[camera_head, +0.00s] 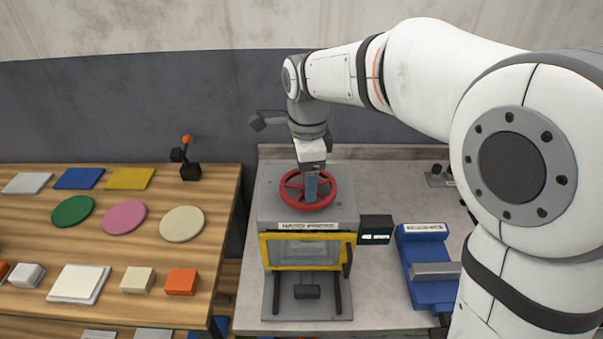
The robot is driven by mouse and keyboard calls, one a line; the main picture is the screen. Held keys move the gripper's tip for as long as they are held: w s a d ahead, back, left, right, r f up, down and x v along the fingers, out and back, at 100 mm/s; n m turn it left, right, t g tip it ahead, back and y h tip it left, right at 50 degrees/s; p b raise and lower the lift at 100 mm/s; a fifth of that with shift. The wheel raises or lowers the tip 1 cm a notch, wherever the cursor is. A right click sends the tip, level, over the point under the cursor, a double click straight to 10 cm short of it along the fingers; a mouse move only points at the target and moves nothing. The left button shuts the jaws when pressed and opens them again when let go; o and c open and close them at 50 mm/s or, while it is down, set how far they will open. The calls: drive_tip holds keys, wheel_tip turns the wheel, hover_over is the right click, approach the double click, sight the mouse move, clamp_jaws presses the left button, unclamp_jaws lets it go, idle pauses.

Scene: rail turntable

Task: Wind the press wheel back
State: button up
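The press wheel (328,195) is a red handwheel lying flat on top of the grey press (266,208). The press has a label plate and a yellow-framed window (305,251) on its front. My gripper (311,196) points down at the wheel, with its fingers over or inside the ring near the middle. The fingers hide part of the hub and spokes. I cannot tell whether they are apart, or whether they touch the wheel.
A small dark display box (376,229) sits at the press's right side. A blue device (425,265) stands further right on the grey bench (390,300). A wooden table (222,190) at left holds coloured plates, discs, blocks and a small black lever (188,165) with an orange knob.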

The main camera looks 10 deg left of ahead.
drive_tip(key=n, duration=0.3)
drive_tip(key=shift+d+n, duration=0.15)
drive_tip(key=shift+n, duration=0.25)
drive_tip(key=n, duration=0.3)
drive_tip(key=shift+n, duration=0.3)
drive_tip(key=n, duration=0.3)
drive_tip(key=shift+n, duration=0.4)
drive_tip(key=n, duration=0.3)
drive_tip(key=shift+r+n+b, duration=0.1)
drive_tip(key=shift+n+b, duration=0.2)
drive_tip(key=n, duration=0.3)
drive_tip(key=shift+n, duration=0.3)
drive_tip(key=n, duration=0.3)
drive_tip(key=shift+r+n, duration=0.1)
drive_tip(key=shift+n, duration=0.2)
drive_tip(key=n, duration=0.7)
drive_tip(key=shift+w, duration=0.1)
drive_tip(key=n, duration=0.5)
drive_tip(key=shift+n, duration=0.3)
drive_tip(key=n, duration=0.5)
drive_tip(key=shift+n, duration=0.3)
drive_tip(key=n, duration=0.5)
drive_tip(key=shift+f, duration=0.2)
drive_tip(key=n, duration=0.6)
drive_tip(key=shift+f, duration=0.1)
